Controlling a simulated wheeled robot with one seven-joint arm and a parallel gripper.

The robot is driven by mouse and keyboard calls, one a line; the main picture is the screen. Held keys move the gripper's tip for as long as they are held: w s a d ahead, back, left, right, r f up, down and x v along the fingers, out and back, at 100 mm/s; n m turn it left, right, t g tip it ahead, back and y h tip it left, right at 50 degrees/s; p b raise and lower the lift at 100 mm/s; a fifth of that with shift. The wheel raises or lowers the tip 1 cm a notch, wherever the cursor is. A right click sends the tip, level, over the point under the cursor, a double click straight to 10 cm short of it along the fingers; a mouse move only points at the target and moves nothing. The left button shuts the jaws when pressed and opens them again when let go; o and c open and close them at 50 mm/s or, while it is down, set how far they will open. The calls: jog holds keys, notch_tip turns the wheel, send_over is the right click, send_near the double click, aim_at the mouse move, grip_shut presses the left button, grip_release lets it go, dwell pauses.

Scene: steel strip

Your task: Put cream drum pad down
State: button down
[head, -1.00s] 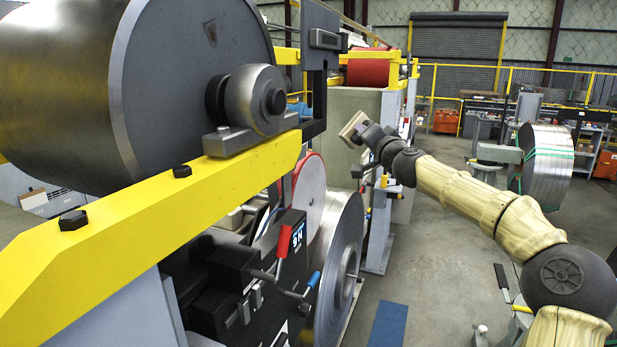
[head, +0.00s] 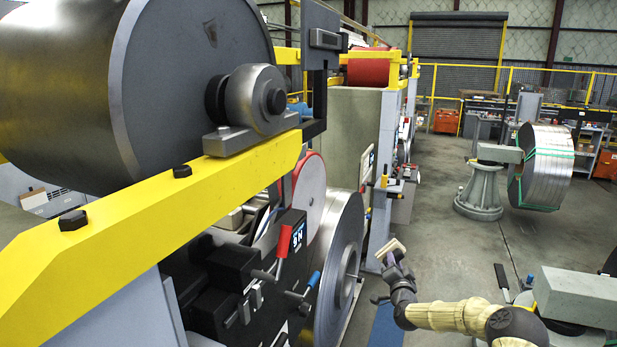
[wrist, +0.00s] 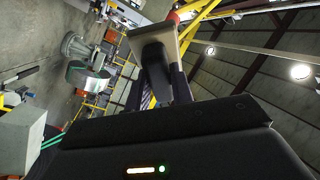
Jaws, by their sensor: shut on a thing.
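The cream drum pad (head: 397,247) is a small cream block at the tip of my arm, right of the steel coil in the head view. My gripper (head: 393,262) is shut on it and holds it up in the air, tilted. In the wrist view the pad (wrist: 136,42) shows as a flat cream plate with a dark block on its near side. My gripper's dark fingers (wrist: 158,88) reach to that block. The exact contact is hard to make out.
A steel strip coil (head: 338,262) stands just left of my gripper. A blue mat (head: 387,326) lies on the floor below. A grey box-shaped block (head: 578,294) is at the lower right. A banded coil on a stand (head: 548,168) is farther back. Open floor (head: 440,240) lies between.

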jog(key=s+a+f+y, duration=0.15)
jog(key=s+f, duration=0.35)
jog(key=f, duration=0.7)
jog(key=s+a+f+b, duration=0.1)
jog(key=s+a+f, duration=0.4)
jog(key=s, duration=0.5)
jog(key=s+a+f, duration=0.4)
jog(key=s+a, duration=0.1)
jog(key=s, duration=0.5)
notch_tip(320, 180, down, 16)
jog(key=b, duration=1.5)
jog(key=shift+w+a+n, duration=0.15)
jog(key=shift+w+n, duration=0.2)
jog(key=shift+n, duration=0.05)
jog(key=shift+r, duration=0.15)
jog(key=shift+s, duration=0.1)
jog(key=s+f, duration=0.3)
jog(key=s, duration=0.5)
jog(key=shift+s+f, duration=0.15)
jog(key=shift+s, duration=0.15)
